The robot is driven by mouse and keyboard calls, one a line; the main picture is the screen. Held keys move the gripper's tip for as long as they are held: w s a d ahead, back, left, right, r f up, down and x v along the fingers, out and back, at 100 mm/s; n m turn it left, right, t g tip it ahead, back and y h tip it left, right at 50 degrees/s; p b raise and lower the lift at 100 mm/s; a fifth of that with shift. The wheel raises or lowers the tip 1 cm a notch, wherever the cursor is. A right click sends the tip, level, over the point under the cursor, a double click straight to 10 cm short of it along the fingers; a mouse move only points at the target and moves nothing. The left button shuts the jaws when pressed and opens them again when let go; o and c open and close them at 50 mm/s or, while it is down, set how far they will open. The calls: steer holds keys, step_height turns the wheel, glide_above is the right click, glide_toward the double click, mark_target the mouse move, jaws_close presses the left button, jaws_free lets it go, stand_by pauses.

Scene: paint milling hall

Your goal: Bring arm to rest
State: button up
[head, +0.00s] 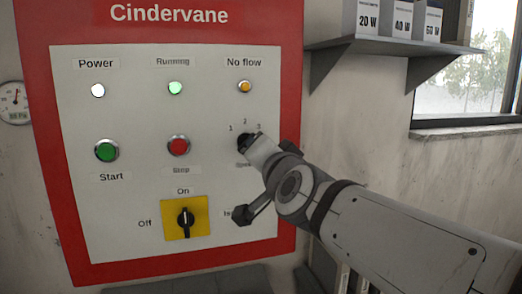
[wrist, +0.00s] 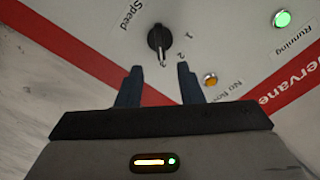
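My arm (head: 400,238) reaches in from the lower right of the head view to the control panel (head: 140,262). Its wrist is at the Speed knob and covers part of the knob and its label there. In the wrist view my gripper (wrist: 160,68) is open, its two dark fingers apart with nothing between them. The black Speed knob (wrist: 158,38) is just beyond the fingertips, roughly in line with the gap. Its pale pointer faces the gripper, near the 2 mark; the 3 mark is not seen there.
The panel has a lit white Power lamp (head: 98,90), lit green Running lamp (head: 175,88), amber No flow lamp (head: 244,87), green Start button (head: 106,151), red Stop button (head: 178,145) and a yellow switch (head: 185,218) at On. A shelf (head: 390,45) with boxes is at upper right.

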steer(key=s+d+f+n+g+h+p, duration=0.1)
steer(key=s+d+f+n+g, duration=0.1)
steer(key=s+d+f+g, duration=0.3)
steer(key=s+d+f+n+g+h+p, duration=0.2)
steer(key=s+d+f+g, duration=0.2)
steer(key=f, duration=0.9)
steer(key=s+d+f+n+g+h+p, duration=0.2)
steer(key=s+d+f+g, duration=0.3)
steer(key=s+f, duration=0.4)
steer(key=shift+s+d+f+g, duration=0.25)
steer(key=shift+d+f+g, duration=0.05)
steer(key=shift+f+g, duration=0.15)
